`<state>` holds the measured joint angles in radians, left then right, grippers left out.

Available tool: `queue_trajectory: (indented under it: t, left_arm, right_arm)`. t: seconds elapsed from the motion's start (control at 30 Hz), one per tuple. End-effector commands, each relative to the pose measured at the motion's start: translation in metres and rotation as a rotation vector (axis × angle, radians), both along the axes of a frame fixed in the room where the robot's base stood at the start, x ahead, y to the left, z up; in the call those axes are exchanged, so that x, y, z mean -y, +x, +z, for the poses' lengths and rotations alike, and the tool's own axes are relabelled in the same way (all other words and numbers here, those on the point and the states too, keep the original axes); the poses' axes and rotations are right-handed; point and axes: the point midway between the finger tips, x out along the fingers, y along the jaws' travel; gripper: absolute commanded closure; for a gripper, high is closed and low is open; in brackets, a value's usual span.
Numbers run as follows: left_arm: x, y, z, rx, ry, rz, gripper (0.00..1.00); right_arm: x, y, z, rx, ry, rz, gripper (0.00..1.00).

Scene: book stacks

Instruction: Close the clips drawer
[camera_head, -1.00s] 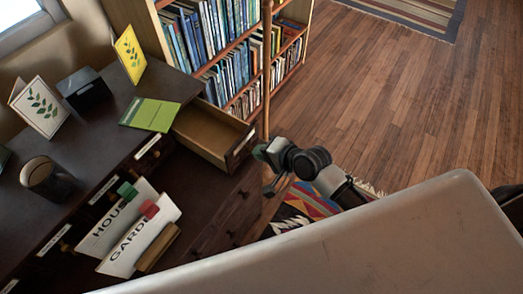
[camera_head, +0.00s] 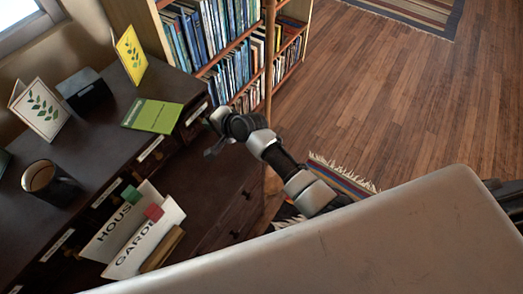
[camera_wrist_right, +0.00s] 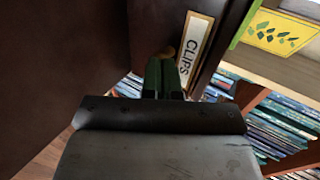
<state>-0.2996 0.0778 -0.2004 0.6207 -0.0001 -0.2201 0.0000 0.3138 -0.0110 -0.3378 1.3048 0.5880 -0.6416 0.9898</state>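The clips drawer shows its front with a white label (camera_head: 196,114) at the desk's far right end in the head view. It sits in or nearly in line with the desk front, and its inside no longer shows. In the head view my right gripper (camera_head: 212,135) is right in front of the drawer. My left gripper is not in view.
The dark desk (camera_head: 110,130) holds a mug (camera_head: 48,181), a green booklet (camera_head: 153,116) and standing cards. HOUSE and GARDEN folders (camera_head: 135,235) stick out of the desk front. A bookshelf (camera_head: 235,50) stands behind.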

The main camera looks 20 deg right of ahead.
Motion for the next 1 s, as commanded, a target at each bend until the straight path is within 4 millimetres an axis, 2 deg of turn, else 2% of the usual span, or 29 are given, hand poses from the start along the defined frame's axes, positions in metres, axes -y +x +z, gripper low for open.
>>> queue_trajectory:
  t: [0.1, 0.3, 0.77, 1.0]
  left_arm:
    - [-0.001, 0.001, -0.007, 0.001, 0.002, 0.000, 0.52]
    - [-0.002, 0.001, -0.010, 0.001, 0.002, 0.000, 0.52]
    - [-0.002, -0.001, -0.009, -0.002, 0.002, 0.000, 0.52]
    - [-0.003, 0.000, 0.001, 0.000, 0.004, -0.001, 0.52]
  right_arm:
    - [-0.010, 0.013, -0.003, -0.003, 0.000, -0.001, 1.00]
    - [-0.018, 0.024, -0.002, -0.002, -0.001, -0.001, 1.00]
    - [-0.019, 0.026, 0.002, 0.005, 0.002, -0.003, 1.00]
    - [-0.018, 0.021, 0.004, 0.003, 0.002, -0.002, 1.00]
